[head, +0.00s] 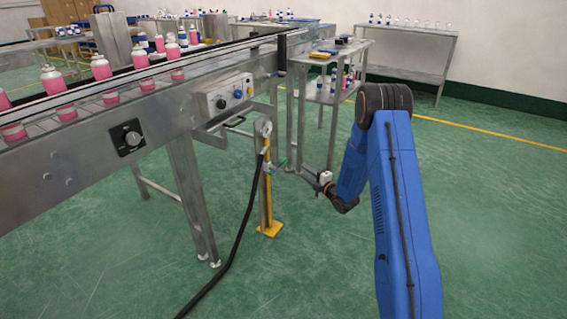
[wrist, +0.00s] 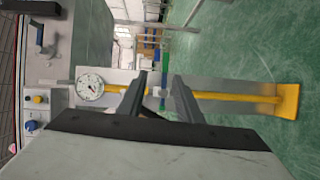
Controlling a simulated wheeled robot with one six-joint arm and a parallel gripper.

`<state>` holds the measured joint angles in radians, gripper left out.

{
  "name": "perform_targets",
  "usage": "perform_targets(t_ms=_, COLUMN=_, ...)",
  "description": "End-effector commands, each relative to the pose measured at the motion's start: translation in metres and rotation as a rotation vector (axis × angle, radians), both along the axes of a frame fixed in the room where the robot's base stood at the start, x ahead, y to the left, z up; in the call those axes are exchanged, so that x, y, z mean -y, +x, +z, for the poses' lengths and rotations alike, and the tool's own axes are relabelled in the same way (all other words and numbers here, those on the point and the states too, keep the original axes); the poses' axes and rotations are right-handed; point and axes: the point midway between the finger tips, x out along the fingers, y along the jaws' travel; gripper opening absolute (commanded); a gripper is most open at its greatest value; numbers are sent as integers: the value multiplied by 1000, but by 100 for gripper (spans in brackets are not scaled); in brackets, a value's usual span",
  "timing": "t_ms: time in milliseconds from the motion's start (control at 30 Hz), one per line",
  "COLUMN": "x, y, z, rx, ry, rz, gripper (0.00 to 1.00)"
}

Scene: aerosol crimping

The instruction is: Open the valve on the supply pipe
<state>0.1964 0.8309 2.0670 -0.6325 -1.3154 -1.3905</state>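The supply pipe's stand is a yellow post (head: 265,200) beside the conveyor, with a round gauge (head: 263,127) on top and a black hose running down. The valve (head: 272,166) sits partway up the post, with a small green part showing. In the wrist view the picture is turned sideways, and the post (wrist: 230,96) runs across behind my fingers. A pale fitting at the valve (wrist: 159,92) shows in the gap between them. My gripper (wrist: 159,77) is open and appears empty. In the head view my gripper (head: 306,174) is just right of the valve; contact cannot be told.
The conveyor (head: 60,130) with pink bottles runs along the left, with a control box (head: 222,98) on its side. A metal shelf table (head: 325,95) stands behind the post. The post's yellow base plate (head: 270,229) is on the green floor. Open floor lies in front.

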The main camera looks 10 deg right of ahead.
Motion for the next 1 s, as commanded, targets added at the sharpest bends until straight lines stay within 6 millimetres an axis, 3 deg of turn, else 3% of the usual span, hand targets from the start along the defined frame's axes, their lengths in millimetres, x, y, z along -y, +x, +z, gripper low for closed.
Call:
perform_targets(t_ms=133, x=-2, y=-2, z=-21, rx=46, ry=-7, rz=24, gripper=32)
perform_targets(t_ms=433, x=-8, y=8, z=-27, rx=69, ry=-10, rz=35, gripper=32)
perform_targets(t_ms=1000, x=-51, y=96, z=-26, rx=68, ry=-11, rz=35, gripper=32)
